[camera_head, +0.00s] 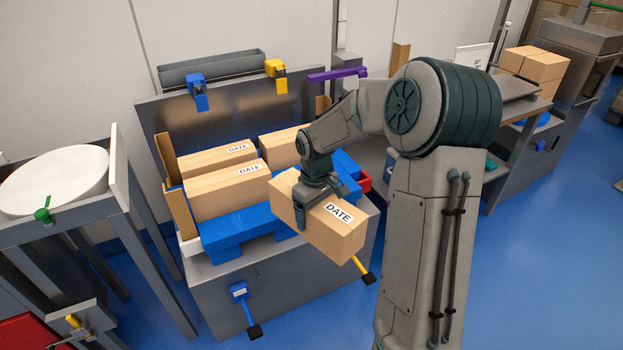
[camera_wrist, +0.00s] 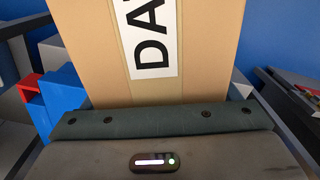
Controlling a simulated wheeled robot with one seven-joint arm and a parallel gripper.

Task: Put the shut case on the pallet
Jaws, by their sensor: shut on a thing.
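My gripper (camera_head: 319,205) is shut on a brown cardboard case (camera_head: 337,238) with a white DATE label, gripping it from above. The held case is closed and appears raised at the near right side of the blue pallet (camera_head: 222,233). In the wrist view the case (camera_wrist: 205,70) fills the upper middle, with its label running lengthwise. The pallet rests on a grey stand and carries three similar cases: one at the back left (camera_head: 205,160), one at the front left (camera_head: 228,190) and one at the back right (camera_head: 279,144). The held case and my gripper hide the pallet's front right part.
Cardboard uprights (camera_head: 183,215) stand at the pallet's left edge. Blue and yellow clamps (camera_head: 275,68) and a purple bar (camera_head: 337,74) are at the back panel. More cartons (camera_head: 533,64) sit on the right bench.

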